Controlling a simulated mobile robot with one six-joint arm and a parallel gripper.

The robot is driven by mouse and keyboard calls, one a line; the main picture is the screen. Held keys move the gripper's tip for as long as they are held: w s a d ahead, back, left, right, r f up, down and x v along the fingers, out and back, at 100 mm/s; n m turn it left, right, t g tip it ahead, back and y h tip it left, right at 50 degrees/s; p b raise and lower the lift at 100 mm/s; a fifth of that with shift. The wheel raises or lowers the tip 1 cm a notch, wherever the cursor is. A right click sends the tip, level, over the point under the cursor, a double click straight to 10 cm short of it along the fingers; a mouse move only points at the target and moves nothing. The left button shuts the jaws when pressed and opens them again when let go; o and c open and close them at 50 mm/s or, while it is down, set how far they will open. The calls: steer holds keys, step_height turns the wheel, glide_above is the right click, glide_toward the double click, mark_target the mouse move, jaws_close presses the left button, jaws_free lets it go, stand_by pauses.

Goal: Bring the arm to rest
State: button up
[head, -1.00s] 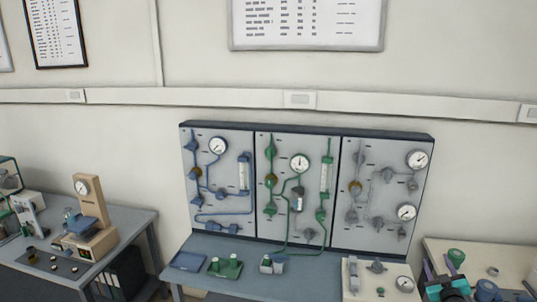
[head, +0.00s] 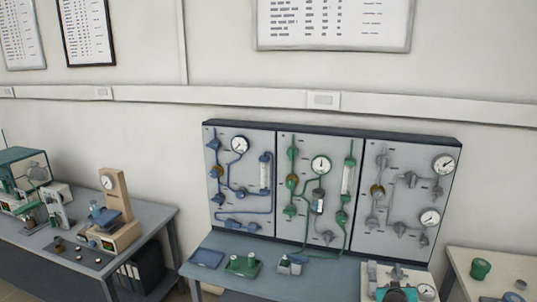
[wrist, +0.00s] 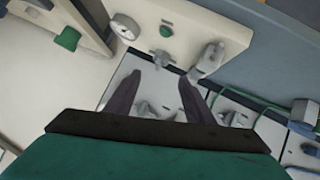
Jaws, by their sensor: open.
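My gripper (wrist: 160,77) shows in the wrist view as two dark fingers spread apart, with nothing between them. Its wide teal body fills the lower part of that view. The fingers point towards the edge of a beige box (wrist: 185,15) that carries a gauge and grey fittings. A light panel with grey valves (wrist: 160,112) shows behind and between the fingers. In the head view, a teal part of my arm (head: 398,293) shows at the bottom edge, in front of the beige box (head: 370,283); the fingers cannot be made out there.
A three-part gauge panel (head: 318,190) stands on a blue-grey bench (head: 225,242) by the wall. A blue tray (head: 206,258) and a green fitting block (head: 243,265) lie on it. A left table (head: 160,222) holds a beige gauge stand (head: 117,195). A right table (head: 460,265) holds a green knob (head: 480,269).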

steer(key=s+a+f+n+g+y, duration=0.1)
steer(key=s+a+f+g+y, duration=0.3)
steer(key=a, duration=0.9)
steer(key=s+a+f+n+g+y, duration=0.1)
steer(key=s+a+f+g, duration=0.3)
steer(key=a, duration=0.9)
steer(key=s+a+f+n+g+y, duration=0.15)
steer(key=s+a, duration=0.45)
steer(key=a, duration=0.7)
steer(key=s+f+g+b, duration=0.5)
steer(key=s+f+b, duration=0.6)
steer(key=s+f, duration=1.5)
step_height(320, 180, down, 4)
steer(key=shift+s+r+y, duration=0.25)
steer(key=shift+y, duration=0.1)
steer(key=shift+g, duration=0.25)
steer(key=shift+c, duration=0.3)
steer(key=c, duration=0.4)
steer(key=shift+c, duration=0.2)
